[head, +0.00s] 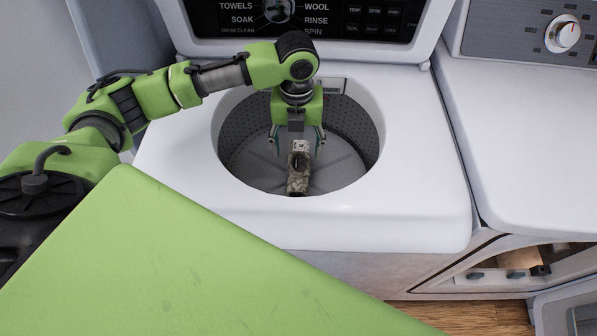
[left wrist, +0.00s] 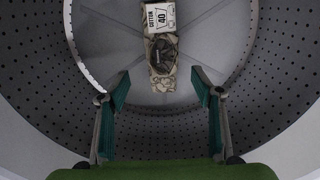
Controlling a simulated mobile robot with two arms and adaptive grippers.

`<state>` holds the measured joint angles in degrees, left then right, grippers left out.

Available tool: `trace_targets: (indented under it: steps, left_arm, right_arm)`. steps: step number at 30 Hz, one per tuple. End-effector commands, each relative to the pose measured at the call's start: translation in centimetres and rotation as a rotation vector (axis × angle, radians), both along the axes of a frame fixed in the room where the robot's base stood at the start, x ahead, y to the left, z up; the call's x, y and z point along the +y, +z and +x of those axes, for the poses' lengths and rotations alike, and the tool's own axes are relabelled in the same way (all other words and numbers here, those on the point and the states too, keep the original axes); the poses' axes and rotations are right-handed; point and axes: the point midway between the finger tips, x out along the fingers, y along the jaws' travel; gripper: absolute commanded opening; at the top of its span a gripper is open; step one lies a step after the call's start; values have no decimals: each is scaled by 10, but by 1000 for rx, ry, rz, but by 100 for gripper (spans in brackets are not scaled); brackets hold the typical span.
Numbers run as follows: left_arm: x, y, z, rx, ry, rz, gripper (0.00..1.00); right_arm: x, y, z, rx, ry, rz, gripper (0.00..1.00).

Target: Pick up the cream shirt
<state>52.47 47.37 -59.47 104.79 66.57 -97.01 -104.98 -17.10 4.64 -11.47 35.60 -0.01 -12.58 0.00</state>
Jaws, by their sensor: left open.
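A folded garment with a mottled cream, grey and dark pattern (head: 298,178) lies inside the washer drum; I see no plain cream shirt. In the left wrist view the garment (left wrist: 161,62) lies ahead of the fingertips, with a white tag reading "COTTON 40" on its upper part. My left gripper (head: 297,142) points down into the drum opening, open and empty. In the left wrist view its two teal-padded fingers (left wrist: 160,82) are spread wide, with the garment between their lines and apart from them. My right gripper is not in view.
The white washer top (head: 405,195) surrounds the round opening, and the perforated drum wall (head: 240,130) encloses the gripper. The control panel (head: 345,22) rises behind. A white dryer (head: 535,130) stands at right. My green body covers the lower left.

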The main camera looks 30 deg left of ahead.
Motion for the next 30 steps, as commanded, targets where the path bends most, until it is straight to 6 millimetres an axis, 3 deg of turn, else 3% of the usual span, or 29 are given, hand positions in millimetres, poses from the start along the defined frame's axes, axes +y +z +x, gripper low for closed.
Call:
trace_targets:
  steps: [7,14,24,30]
  left_arm:
    - [0,-47,0,2,0,0,60]
    - [0,-63,1,1,1,0,60]
    - [1,-107,8,1,0,0,60]
    - [1,-111,8,-1,-1,0,60]
  right_arm:
    - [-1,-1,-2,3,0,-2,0]
    - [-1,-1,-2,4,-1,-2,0]
    - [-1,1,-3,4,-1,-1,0]
    - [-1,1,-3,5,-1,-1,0]
